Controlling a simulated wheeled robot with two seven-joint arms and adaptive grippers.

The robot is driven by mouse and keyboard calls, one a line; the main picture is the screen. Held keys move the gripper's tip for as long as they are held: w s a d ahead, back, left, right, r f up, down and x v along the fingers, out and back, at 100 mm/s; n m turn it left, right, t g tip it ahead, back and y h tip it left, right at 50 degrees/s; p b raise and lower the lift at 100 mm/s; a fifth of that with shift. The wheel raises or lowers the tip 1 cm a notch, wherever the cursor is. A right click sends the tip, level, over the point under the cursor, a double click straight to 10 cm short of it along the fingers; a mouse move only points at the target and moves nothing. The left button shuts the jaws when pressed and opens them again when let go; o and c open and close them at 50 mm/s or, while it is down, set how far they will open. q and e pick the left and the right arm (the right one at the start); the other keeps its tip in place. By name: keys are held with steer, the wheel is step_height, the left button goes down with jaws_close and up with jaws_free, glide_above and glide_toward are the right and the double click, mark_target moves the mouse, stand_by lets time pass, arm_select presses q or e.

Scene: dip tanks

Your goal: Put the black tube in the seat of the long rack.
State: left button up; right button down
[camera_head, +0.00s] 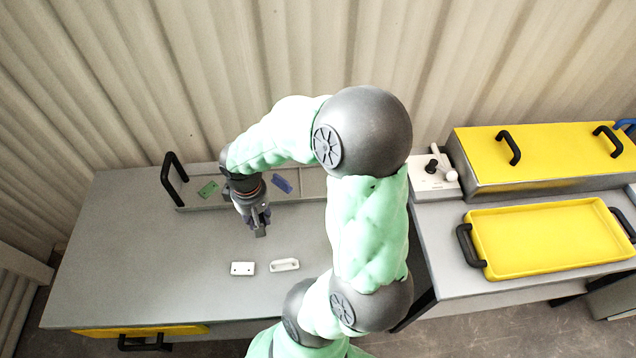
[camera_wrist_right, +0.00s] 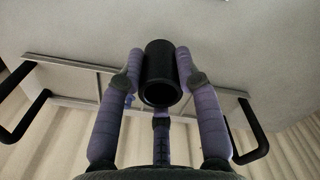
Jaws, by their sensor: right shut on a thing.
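The black tube (camera_wrist_right: 161,72) is held between the purple fingers of my right gripper (camera_wrist_right: 160,70), with its open round end facing the wrist camera. In the head view, my right gripper (camera_head: 260,218) is above the grey table, just in front of the handled tray, with a dark end of the tube (camera_head: 261,232) showing below its fingers. Two small white pieces lie nearer the front edge: a block with dark holes (camera_head: 242,268) and a longer one with a slot (camera_head: 284,265). I cannot tell which, if either, is the long rack. My left gripper is not in view.
A shallow grey tray (camera_head: 215,203) with black handles holds a green piece (camera_head: 208,190) and a blue piece (camera_head: 282,184). At right are a white holder (camera_head: 432,180) with upright parts, a yellow-lidded tank (camera_head: 555,150) and a yellow tray (camera_head: 550,240). The table's left part is clear.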

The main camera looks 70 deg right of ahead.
steer(key=s+d+r+m, duration=0.2)
steer(key=s+d+m, duration=0.5)
steer(key=s+d, duration=0.5)
steer(key=w+d+f+b, duration=0.1)
steer(key=d+f, duration=0.2)
steer(key=d, duration=0.1)
steer(key=w+d+f+b, duration=0.1)
steer(key=d+f, duration=0.2)
steer(key=d, duration=0.1)
steer(key=w+d+f+b, duration=0.1)
steer(key=d+f+b, duration=0.1)
steer(key=d, duration=0.3)
steer(key=shift+w+f, duration=0.1)
steer(key=shift+f, duration=0.5)
steer(key=shift+d+f, duration=0.3)
steer(key=shift+f, duration=0.1)
steer(key=shift+w+d+f+b, duration=0.15)
steer(key=shift+f+b, duration=0.55)
steer(key=shift+f, duration=0.9)
steer(key=shift+f, duration=0.1)
steer(key=c, duration=0.9)
jaws_free()
steer(key=shift+o, duration=0.2)
